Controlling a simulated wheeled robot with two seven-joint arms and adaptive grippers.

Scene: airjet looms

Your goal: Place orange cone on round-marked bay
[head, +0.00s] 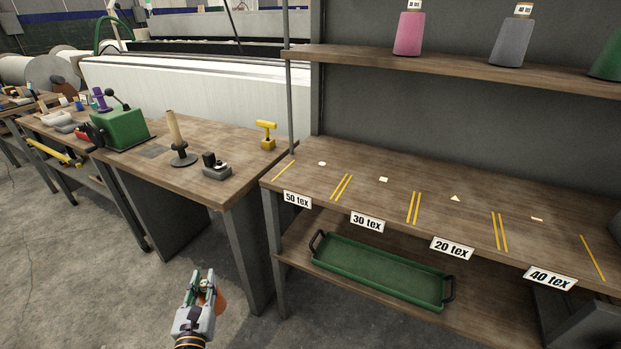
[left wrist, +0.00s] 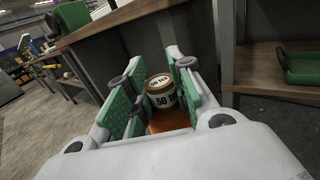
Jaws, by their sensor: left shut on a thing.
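My left gripper (head: 206,281) is low in front of the workbench in the head view, shut on the orange cone (head: 221,301), which is mostly hidden behind the fingers. In the left wrist view the cone (left wrist: 168,122) sits between the green finger pads (left wrist: 158,92), its top and "50 tex" label facing the camera. The round-marked bay (head: 305,174) is the leftmost bay of the rack shelf, with a white dot (head: 322,163) and a "50 tex" plate (head: 297,199). That bay is empty. The gripper is below and left of it. My right gripper is not in view.
Other bays marked with a square (head: 383,179), triangle (head: 455,198) and bar (head: 537,219) are empty. Pink (head: 408,34) and grey (head: 509,44) cones stand on the upper shelf. A green tray (head: 380,272) lies below. The workbench (head: 215,190) carries tools. A rack post (head: 290,95) stands beside the bay.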

